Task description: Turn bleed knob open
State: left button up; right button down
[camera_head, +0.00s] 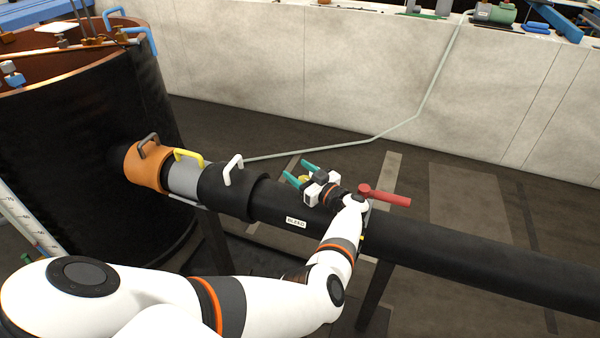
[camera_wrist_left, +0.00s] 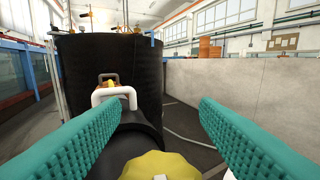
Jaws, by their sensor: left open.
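The yellow bleed knob (camera_head: 304,179) sits at the pipe's upper side and is partly covered by my left gripper in the head view. In the left wrist view the knob (camera_wrist_left: 160,166) is a lobed yellow disc at the bottom edge, cut off by the frame. My left gripper (camera_head: 295,169) is open, its teal fingers pointing up-left past the knob. In the wrist view the fingers (camera_wrist_left: 159,105) spread wide on either side of the knob, with no visible contact. A label reading "BLEED" (camera_head: 296,222) is on the pipe. My right gripper is not in view.
A black pipe (camera_head: 470,262) runs from the black tank (camera_head: 85,130) to the lower right. A red lever (camera_head: 385,196) stands right beside my left wrist. White (camera_head: 234,165), yellow (camera_head: 188,155) and brown (camera_head: 148,142) handles lie toward the tank. Floor beyond the pipe is clear.

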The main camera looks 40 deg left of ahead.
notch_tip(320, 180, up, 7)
jog(key=p, duration=0.6)
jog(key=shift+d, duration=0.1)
